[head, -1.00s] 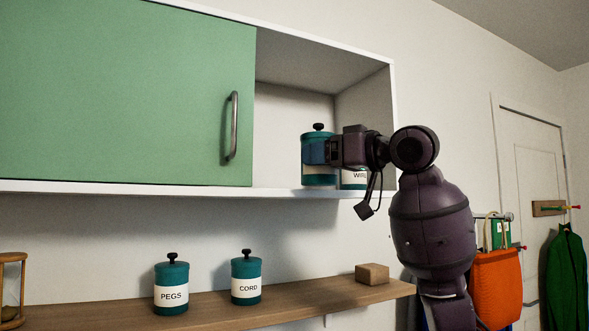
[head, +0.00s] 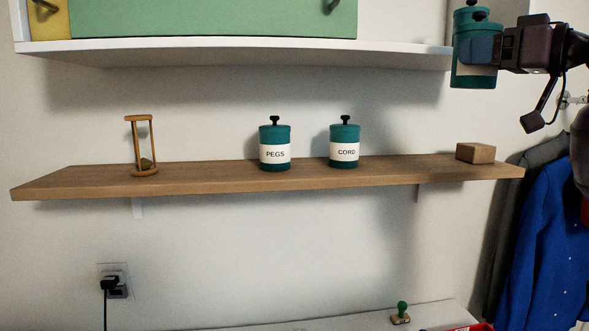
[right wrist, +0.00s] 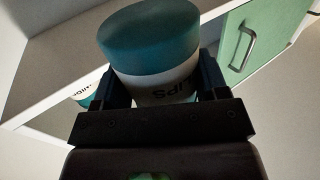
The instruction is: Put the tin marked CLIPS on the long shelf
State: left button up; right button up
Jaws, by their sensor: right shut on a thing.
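My right gripper (head: 478,50) is shut on a teal tin (head: 472,83) with a white label and holds it upright. The tin is at the upper right in the head view, in front of the wall cabinet's bottom board, its base lower than that board. The long wooden shelf (head: 220,183) runs across the middle, below the cabinet. My left gripper is out of view.
On the shelf stand an hourglass (head: 143,146), the PEGS tin (head: 275,132), the CORD tin (head: 344,132) and a wooden block (head: 475,153). Free room lies between hourglass and PEGS, and between CORD and block. Another tin (head: 463,14) is behind the held one. The cabinet (head: 250,50) overhangs.

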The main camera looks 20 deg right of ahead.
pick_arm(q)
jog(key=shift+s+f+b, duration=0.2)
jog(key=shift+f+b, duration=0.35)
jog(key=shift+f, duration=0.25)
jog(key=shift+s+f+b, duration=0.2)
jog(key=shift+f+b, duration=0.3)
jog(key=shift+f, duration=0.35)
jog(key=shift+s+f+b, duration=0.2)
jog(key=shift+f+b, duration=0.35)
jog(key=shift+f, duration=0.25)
pick_arm(e)
jog(key=s+d+f, duration=0.2)
jog(key=d+f, duration=0.1)
jog(key=f, duration=0.7)
jog(key=shift+d, duration=0.35)
jog(key=shift+f, duration=0.1)
send_over(423, 167)
jog(key=f, duration=0.1)
jog(key=shift+s+d+f, duration=0.1)
jog(key=shift+f, duration=2.7)
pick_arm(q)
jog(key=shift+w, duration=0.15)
pick_arm(e)
jog(key=shift+w+f, duration=0.2)
jog(key=shift+w, duration=0.05)
jog(key=shift+f, duration=0.1)
